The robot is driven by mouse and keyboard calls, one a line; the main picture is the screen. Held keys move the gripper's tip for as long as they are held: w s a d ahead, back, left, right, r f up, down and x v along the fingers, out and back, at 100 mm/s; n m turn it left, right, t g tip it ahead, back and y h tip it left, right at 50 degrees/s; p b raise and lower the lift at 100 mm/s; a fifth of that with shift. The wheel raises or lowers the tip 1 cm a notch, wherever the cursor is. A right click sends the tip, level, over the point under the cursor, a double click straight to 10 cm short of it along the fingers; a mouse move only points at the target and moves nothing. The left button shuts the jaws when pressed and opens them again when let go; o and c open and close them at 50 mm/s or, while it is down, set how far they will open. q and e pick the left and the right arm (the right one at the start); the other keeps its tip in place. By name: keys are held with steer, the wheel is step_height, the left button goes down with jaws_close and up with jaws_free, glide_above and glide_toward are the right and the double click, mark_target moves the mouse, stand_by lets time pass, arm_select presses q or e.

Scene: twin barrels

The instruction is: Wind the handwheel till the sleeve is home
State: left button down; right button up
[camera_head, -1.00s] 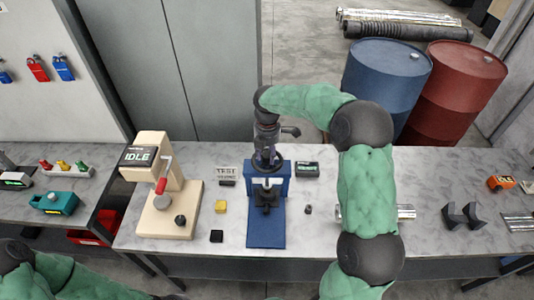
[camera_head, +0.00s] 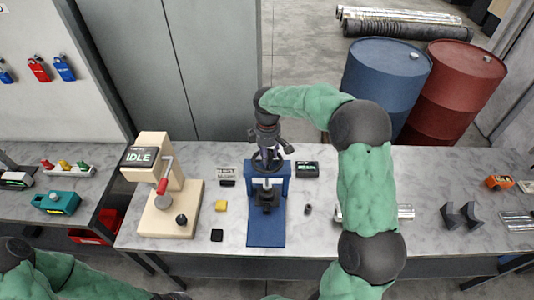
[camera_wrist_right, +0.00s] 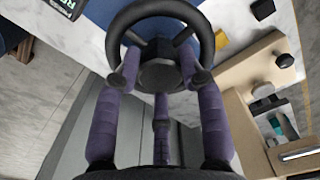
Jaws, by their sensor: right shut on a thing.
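The black handwheel (camera_wrist_right: 158,42) fills the upper middle of the right wrist view. It sits on top of the blue press (camera_head: 267,225), which stands on the marble-topped bench. My right gripper (camera_wrist_right: 160,75) comes down on the wheel from above; its purple fingers are shut on the handwheel, at the hub and spokes. In the head view the right gripper (camera_head: 267,158) hides much of the wheel. A dark part (camera_head: 266,200) is in the press below the wheel; I cannot tell how far the sleeve sits. My left arm shows at the lower left, its gripper out of view.
A beige machine (camera_head: 160,195) reading IDLE, with a red-handled lever, stands left of the press. A yellow block (camera_head: 221,206), a black block (camera_head: 217,235) and a small dark display box (camera_head: 305,169) lie near the press. Blue (camera_head: 385,85) and red (camera_head: 460,90) barrels stand behind the bench.

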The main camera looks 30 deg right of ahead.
steer(key=m, duration=0.5)
steer(key=shift+d+m, duration=0.1)
steer(key=shift+m, duration=0.2)
steer(key=m, duration=0.6)
steer(key=shift+b, duration=0.3)
steer(key=m, duration=0.6)
steer(key=shift+f+m+b, duration=0.1)
steer(key=shift+m+b, duration=0.2)
steer(key=shift+b, duration=0.05)
steer(key=m, duration=0.5)
steer(key=shift+a, duration=0.2)
steer(key=o, duration=1.1)
steer(key=shift+o, duration=0.2)
